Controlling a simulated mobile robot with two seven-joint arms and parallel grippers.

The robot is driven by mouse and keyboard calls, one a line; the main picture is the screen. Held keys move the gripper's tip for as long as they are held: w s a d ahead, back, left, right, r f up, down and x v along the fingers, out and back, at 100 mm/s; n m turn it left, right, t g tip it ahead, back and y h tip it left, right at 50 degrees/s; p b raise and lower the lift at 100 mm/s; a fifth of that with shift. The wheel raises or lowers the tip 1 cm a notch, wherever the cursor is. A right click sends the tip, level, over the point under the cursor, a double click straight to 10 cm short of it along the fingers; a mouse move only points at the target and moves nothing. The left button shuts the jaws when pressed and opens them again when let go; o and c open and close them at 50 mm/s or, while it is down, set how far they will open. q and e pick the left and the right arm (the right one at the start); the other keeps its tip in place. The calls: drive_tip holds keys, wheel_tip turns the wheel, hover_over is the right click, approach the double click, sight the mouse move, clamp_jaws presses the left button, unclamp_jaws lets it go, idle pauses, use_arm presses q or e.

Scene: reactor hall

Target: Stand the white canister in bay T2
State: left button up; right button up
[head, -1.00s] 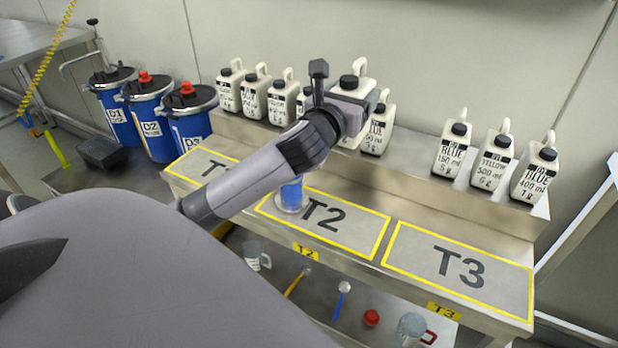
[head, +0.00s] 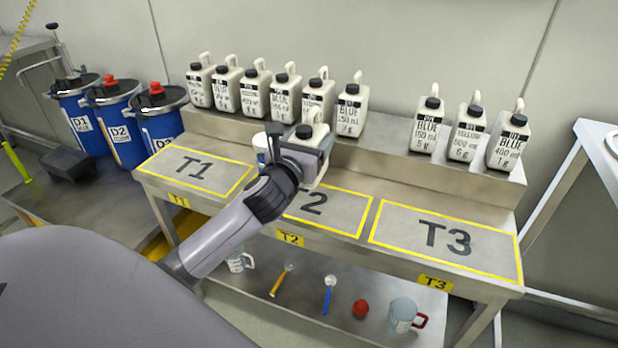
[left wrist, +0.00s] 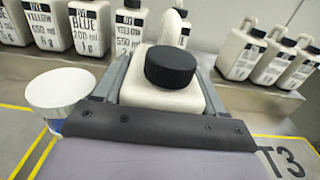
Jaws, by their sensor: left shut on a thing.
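The white canister (head: 320,131) has a black cap and a loop handle. My left gripper (head: 302,152) is shut on it and holds it roughly upright over bay T2 (head: 345,214). The left wrist view shows the canister (left wrist: 165,97) between the fingers. T2 is a yellow-outlined rectangle; my arm hides its left part. I cannot tell whether the canister's base touches the surface. A white-topped blue container (head: 261,147) is just left of the canister; it also shows in the left wrist view (left wrist: 60,90). My right gripper is not in view.
Bays T1 (head: 232,177) and T3 (head: 490,253) are empty on either side. Similar labelled canisters (head: 352,105) line the raised back shelf (head: 385,143). Blue drums (head: 157,120) stand at the left. A lower shelf (head: 270,312) holds a mug (head: 402,315) and small tools.

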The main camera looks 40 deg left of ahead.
use_arm(q)
drive_tip(key=shift+f+b, duration=1.15)
drive_tip(key=shift+f, duration=2.4)
drive_tip(key=shift+f, duration=0.2)
drive_tip(key=o, duration=1.4)
drive_tip(key=shift+r, duration=0.1)
